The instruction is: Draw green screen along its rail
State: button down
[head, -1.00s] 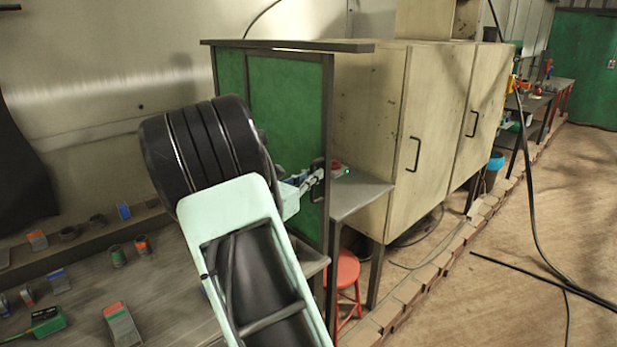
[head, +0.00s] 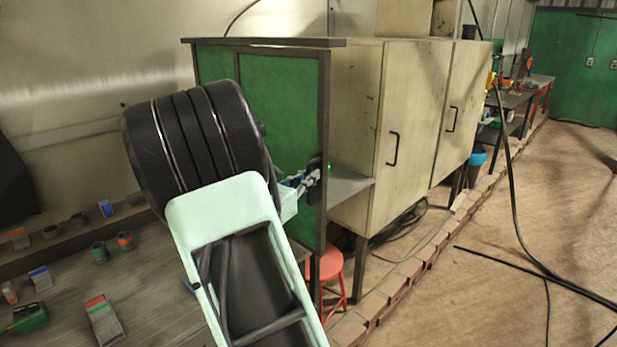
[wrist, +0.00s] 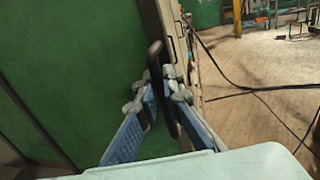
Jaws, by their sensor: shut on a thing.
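The green screen (head: 282,105) is a framed green panel hanging upright below a dark top rail (head: 262,42). Its right edge stands a little short of the rail's right end. A dark upright handle (wrist: 155,68) is on the screen near that edge. My gripper (head: 314,178) is at the handle in the head view. In the wrist view my gripper (wrist: 160,92) has its blue-padded fingers on either side of the handle, shut on it. The green panel (wrist: 75,70) fills the left of that view. My arm hides the screen's lower left part.
A pale cabinet (head: 415,130) with two handled doors stands right of the screen. A grey shelf (head: 347,184) and red stool (head: 328,268) are beside the screen's edge. A workbench (head: 145,290) with small parts lies at left. Cables (head: 515,200) cross the open floor at right.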

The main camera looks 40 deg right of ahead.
jog(key=c, duration=2.1)
grip_release()
jog(key=shift+a, duration=0.1)
jog(key=v, duration=1.2)
